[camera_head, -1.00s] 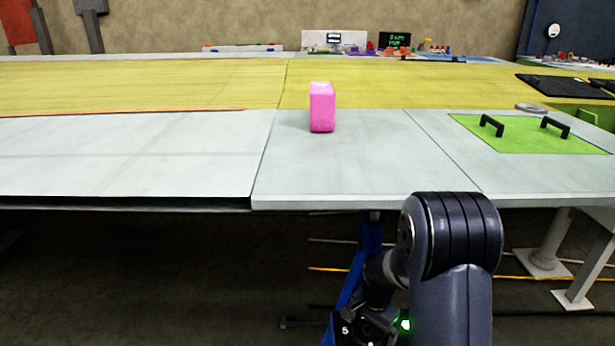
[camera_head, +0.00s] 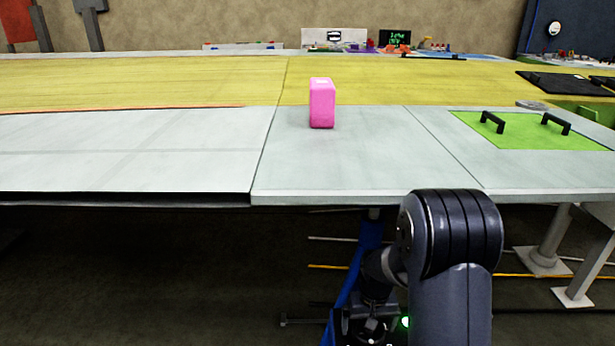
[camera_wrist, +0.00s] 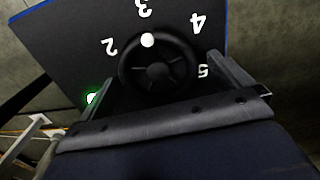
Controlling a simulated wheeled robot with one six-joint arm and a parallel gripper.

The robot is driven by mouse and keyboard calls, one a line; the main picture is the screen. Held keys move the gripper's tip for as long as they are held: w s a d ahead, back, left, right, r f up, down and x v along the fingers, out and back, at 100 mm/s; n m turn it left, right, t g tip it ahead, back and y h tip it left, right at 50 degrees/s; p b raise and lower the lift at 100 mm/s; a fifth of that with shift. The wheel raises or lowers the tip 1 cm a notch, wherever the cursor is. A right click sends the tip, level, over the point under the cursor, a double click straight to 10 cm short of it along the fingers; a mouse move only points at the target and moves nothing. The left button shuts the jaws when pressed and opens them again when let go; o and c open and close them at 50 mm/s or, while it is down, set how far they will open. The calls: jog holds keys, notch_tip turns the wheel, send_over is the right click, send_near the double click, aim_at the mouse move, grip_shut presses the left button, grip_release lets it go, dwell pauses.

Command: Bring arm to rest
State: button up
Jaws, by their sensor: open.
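My arm shows at the lower right of the head view, folded down in front of the table. Its end hangs below the table edge and is partly cut off by the bottom of the picture. In the wrist view my gripper (camera_wrist: 163,68) has its two fingers spread apart with nothing between them touching. Beyond the fingers is a round black dial (camera_wrist: 155,75) with a white dot, on a dark panel with white numbers. I cannot tell how far the dial is from the fingertips.
A pink block (camera_head: 321,104) stands upright on the grey table section (camera_head: 345,165). A green plate (camera_head: 535,130) with two black handles lies at the right. A blue support (camera_head: 352,275) stands under the table near my arm. Several small items sit at the back.

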jog(key=n, duration=0.5)
jog(key=shift+a+n+b, duration=0.15)
jog(key=shift+n+b, duration=0.15)
jog(key=n, duration=0.5)
jog(key=shift+s+a+b, duration=0.1)
jog(key=shift+s+b, duration=0.05)
jog(key=shift+b, duration=0.2)
